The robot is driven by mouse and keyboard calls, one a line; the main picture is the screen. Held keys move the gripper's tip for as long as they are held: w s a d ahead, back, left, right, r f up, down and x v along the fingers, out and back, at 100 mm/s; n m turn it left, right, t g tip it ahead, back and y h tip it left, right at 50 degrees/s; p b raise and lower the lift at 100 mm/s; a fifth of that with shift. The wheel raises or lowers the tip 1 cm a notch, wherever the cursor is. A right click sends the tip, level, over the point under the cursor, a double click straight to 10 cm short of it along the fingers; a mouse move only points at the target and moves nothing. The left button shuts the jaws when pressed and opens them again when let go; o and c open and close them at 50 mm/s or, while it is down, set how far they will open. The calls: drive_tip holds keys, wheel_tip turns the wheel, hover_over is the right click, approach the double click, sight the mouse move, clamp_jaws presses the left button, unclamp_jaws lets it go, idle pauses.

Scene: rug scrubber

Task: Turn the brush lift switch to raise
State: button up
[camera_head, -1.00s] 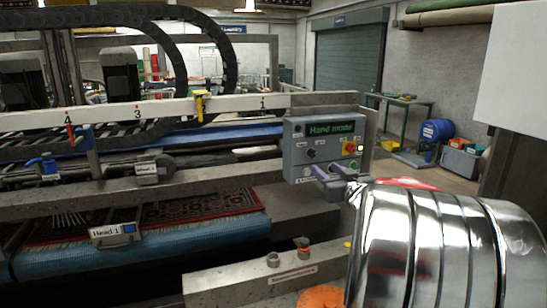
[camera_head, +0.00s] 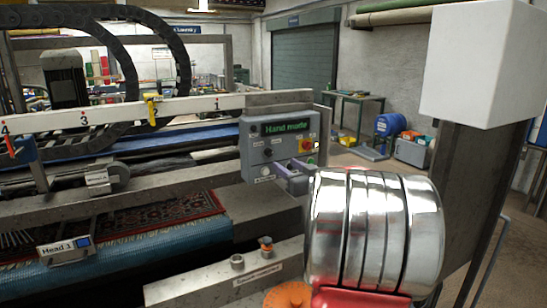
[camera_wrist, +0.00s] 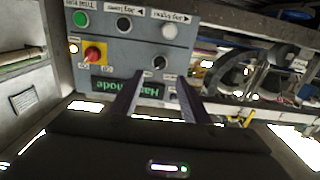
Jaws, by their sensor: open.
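The grey control box (camera_head: 285,142) stands at the near end of the machine, with a green "Hand mode" display, a red-and-yellow switch and dark knobs. The labels are too small to tell which knob is the brush lift switch. In the wrist view the box face (camera_wrist: 108,52) appears upside down. There a dark knob (camera_wrist: 160,62) lies just beyond my fingertips, and another (camera_wrist: 172,96) shows between the fingers. My gripper (camera_head: 286,176) is open and empty, in front of the box's lower part; it also shows in the wrist view (camera_wrist: 158,80). Contact cannot be told.
A white beam (camera_head: 130,116) with number marks runs left of the box. A patterned rug (camera_head: 160,215) lies on blue webbing below. A metal ledge (camera_head: 225,284) with small buttons is in front. A dark post under a white block (camera_head: 480,65) stands at right.

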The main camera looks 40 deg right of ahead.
sight(271, 155)
drive_tip(key=x, duration=1)
drive_tip(key=shift+w+d, duration=0.1)
drive_tip(key=shift+c, duration=0.2)
drive_tip(key=c, duration=1)
